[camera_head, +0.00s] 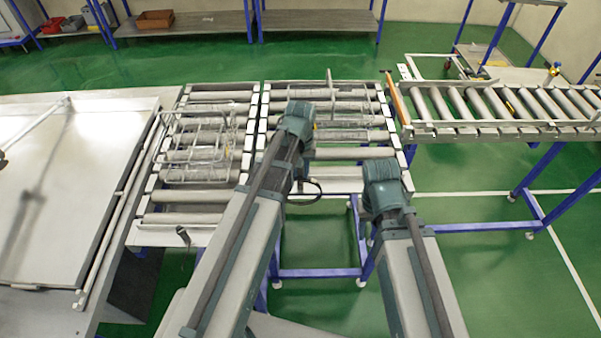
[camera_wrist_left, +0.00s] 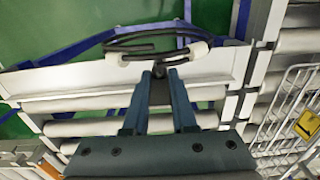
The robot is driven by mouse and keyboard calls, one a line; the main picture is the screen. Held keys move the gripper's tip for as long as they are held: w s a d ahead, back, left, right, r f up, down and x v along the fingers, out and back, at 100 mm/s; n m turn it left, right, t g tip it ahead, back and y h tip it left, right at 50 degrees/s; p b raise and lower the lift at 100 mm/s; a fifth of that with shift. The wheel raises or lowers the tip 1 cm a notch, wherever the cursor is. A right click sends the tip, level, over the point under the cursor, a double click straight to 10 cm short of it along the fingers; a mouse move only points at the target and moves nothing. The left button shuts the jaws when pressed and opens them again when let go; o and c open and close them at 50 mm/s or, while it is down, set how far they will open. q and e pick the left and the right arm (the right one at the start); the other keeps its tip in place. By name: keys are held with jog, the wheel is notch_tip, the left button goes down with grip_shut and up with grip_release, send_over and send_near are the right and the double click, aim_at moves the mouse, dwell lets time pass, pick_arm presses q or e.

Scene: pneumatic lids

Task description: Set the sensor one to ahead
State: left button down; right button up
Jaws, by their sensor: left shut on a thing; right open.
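In the left wrist view my left gripper (camera_wrist_left: 160,74) has its two blue fingers closed on a small dark sensor (camera_wrist_left: 158,92) at the edge rail of the roller conveyor. A black cable (camera_wrist_left: 140,42) with white sleeves loops just beyond the fingertips. In the head view the left wrist (camera_head: 297,122) is over the middle conveyor and its fingers are hidden behind my arm; part of the cable loop (camera_head: 308,192) shows beside it. My right gripper (camera_head: 385,175) is right of the middle conveyor's front end; its fingers are hidden from view. Which way the sensor points is unclear.
Wire baskets lie on the left conveyor (camera_head: 195,140) and the middle conveyor (camera_head: 325,103). Another small dark device (camera_head: 183,236) is at the left conveyor's front edge. A metal-topped table (camera_head: 60,190) stands left, another roller conveyor (camera_head: 500,105) right. Green floor is open at lower right.

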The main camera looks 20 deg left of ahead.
aim_at(301, 176)
dwell(0.4)
pick_arm(q)
jog(key=c, duration=0.7)
grip_release()
notch_tip(301, 176, up, 14)
jog(key=p, duration=1.4)
jog(key=shift+f, duration=0.1)
jog(key=s+d+f+m+b, duration=0.2)
jog(key=s+d+f+b, duration=0.1)
jog(key=s+f+b, duration=0.1)
jog(key=s+d+f+m+b, duration=0.2)
jog(key=s+d+f+b, duration=0.2)
jog(key=f+b, duration=0.3)
jog(key=s+d+f+m+y+b, duration=0.1)
jog(key=s+d+f+m+b, duration=0.1)
jog(key=s+f+b, duration=0.4)
jog(key=shift+d+m, duration=0.4)
jog(key=shift+d, duration=0.45)
